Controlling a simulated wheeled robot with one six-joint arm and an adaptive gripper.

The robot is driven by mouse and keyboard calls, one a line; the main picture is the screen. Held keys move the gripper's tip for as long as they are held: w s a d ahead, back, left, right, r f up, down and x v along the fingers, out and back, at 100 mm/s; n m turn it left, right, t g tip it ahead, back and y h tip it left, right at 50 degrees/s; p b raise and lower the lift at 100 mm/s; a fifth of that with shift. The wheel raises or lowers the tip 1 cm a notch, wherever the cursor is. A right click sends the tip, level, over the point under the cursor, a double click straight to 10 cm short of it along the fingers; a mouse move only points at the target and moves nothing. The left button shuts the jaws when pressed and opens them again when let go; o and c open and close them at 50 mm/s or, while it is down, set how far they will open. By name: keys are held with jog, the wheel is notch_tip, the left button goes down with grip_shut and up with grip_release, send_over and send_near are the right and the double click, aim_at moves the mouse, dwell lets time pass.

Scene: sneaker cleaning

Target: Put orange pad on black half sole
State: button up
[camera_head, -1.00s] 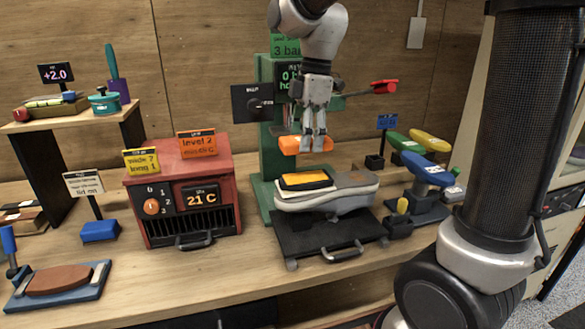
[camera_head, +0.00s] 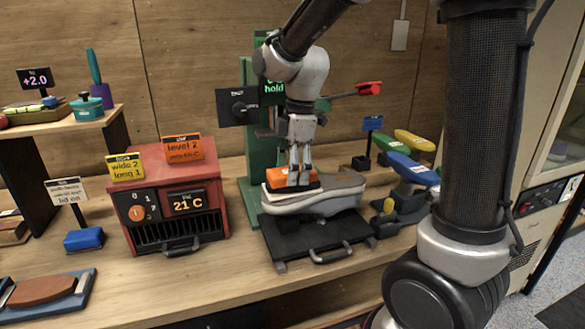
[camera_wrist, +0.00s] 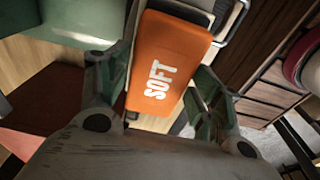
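The orange pad (camera_head: 277,178), marked SOFT, is in my gripper (camera_head: 299,184) over the shoe sole (camera_head: 325,203) on the black press tray. In the wrist view the pad (camera_wrist: 168,55) sits between my two green-grey fingers, which close on its sides. The black half sole, seen earlier with a yellow middle on top of the shoe sole, is now mostly hidden under the pad and fingers. The pad is right at that level; I cannot tell whether it touches.
The green press (camera_head: 250,150) stands behind, with a red-tipped lever (camera_head: 368,88) at right. The black tray (camera_head: 300,240) has a front handle. A red heater box (camera_head: 172,205) stands left. Blue, green and yellow shoe forms (camera_head: 415,170) are close on the right.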

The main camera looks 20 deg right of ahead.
dwell(0.3)
notch_tip(320, 180, up, 12)
jog(key=d, duration=0.1)
jog(key=s+d+f+m+t, duration=0.1)
jog(key=s+d+m, duration=0.3)
jog(key=s+m, duration=0.2)
jog(key=s+d+f+m+t+h, duration=0.1)
jog(key=s+d+f+m+t, duration=0.1)
jog(key=s+d+m, duration=0.3)
jog(key=s+d+f+m+t, duration=0.1)
jog(key=s+d+m, duration=0.4)
jog(key=s+m, duration=0.2)
jog(key=shift+s+f, duration=0.35)
jog(key=shift+s, duration=0.15)
